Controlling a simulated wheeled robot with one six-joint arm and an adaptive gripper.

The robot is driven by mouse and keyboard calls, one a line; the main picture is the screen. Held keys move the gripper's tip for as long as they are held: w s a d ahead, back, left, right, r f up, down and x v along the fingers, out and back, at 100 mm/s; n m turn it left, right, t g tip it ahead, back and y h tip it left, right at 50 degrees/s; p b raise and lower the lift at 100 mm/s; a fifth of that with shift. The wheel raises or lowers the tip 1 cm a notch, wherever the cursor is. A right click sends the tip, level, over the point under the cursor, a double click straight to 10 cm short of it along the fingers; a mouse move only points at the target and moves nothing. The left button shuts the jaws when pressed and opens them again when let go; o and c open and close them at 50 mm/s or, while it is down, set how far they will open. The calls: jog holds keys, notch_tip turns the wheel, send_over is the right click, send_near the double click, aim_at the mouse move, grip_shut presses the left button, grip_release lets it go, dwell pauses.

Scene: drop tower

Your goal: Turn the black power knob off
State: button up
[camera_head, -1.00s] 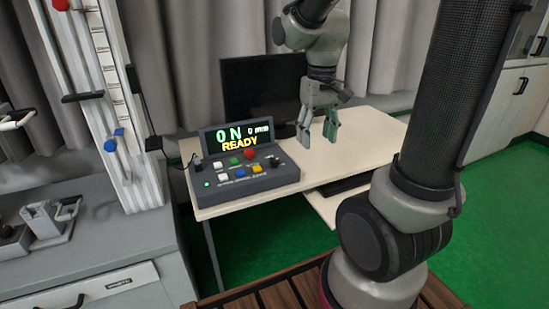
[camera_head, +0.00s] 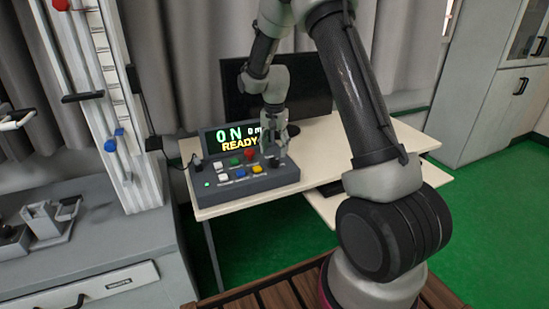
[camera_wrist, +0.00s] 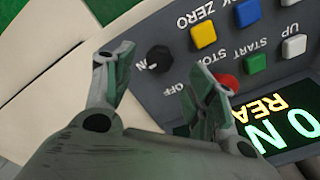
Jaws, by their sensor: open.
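The black power knob (camera_wrist: 158,58) shows in the wrist view on the grey control box, with the letters ON on its left side and OFF below it. A small white mark shows on its lower left side. My gripper (camera_wrist: 157,62) is open, with one finger on either side of the knob and gaps visible in the picture; I cannot tell whether either touches it. In the head view my gripper (camera_head: 271,154) is over the right end of the control box (camera_head: 215,193) and covers most of the knob. The box's display (camera_head: 232,138) reads ON and READY.
A red button (camera_head: 249,154) sits close to my gripper, with yellow (camera_head: 257,169), blue, green and white buttons nearby. The box stands on a pale desk (camera_head: 345,150) before a dark monitor (camera_head: 315,95). A white rail tower (camera_head: 112,100) stands at left.

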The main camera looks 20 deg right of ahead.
aim_at(275, 159)
jog(key=shift+f, duration=2.2)
jog(key=c, duration=1.1)
